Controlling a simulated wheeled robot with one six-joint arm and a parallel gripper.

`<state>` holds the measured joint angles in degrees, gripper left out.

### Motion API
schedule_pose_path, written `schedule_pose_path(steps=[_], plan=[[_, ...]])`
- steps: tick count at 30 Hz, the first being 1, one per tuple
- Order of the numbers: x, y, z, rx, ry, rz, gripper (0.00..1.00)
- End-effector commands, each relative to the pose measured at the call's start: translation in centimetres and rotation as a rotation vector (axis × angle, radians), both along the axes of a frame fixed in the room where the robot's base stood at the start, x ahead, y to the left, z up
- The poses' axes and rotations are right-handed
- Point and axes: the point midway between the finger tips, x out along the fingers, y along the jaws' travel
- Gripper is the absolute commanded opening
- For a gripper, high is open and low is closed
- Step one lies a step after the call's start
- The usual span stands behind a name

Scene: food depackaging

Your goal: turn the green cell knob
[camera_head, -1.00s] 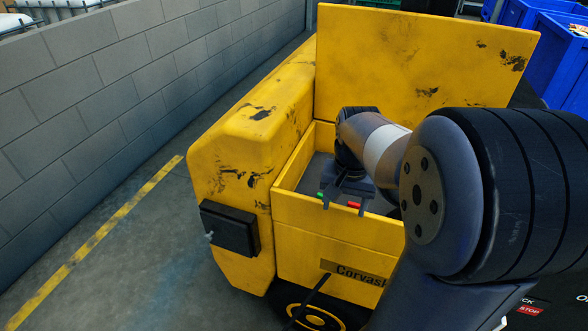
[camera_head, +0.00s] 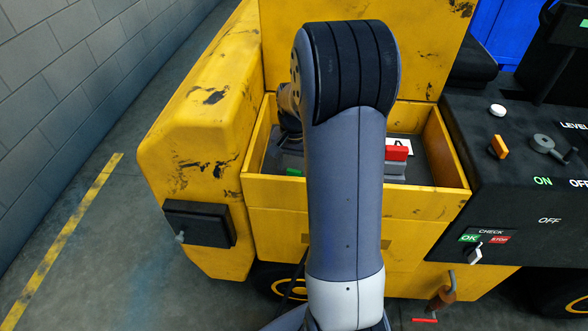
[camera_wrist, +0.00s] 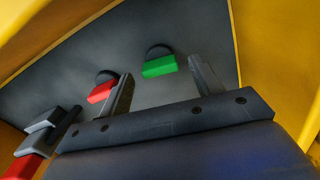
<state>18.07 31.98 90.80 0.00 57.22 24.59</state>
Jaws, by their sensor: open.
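The green cell knob (camera_wrist: 160,66) is a green bar on a round dark base, set in the grey floor of the yellow box. My gripper (camera_wrist: 160,71) is open and empty, its two fingers pointing at that floor. The green knob appears between the fingertips in the wrist view; I cannot tell how much depth separates them. A red knob (camera_wrist: 102,91) of similar shape sits to the left, beside the left finger. In the head view a bit of the green knob (camera_head: 294,172) shows at the left of my arm, which hides much of the box.
Yellow walls of the box (camera_head: 277,190) close around the gripper. A red-handled part (camera_head: 396,152) stands in the box's right side and shows in the wrist view's lower left corner (camera_wrist: 22,168). A black control panel (camera_head: 510,212) with several switches lies to the right.

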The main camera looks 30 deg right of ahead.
Motion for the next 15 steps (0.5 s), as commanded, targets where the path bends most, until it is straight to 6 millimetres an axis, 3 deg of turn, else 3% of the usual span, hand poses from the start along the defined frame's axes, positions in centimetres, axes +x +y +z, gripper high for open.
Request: schedule_pose_path(steps=[6,15], plan=[[0.0,0.0,-1.8,0.000,0.001,0.000,0.62],[0.0,0.0,-2.0,0.000,0.000,0.000,0.61]])
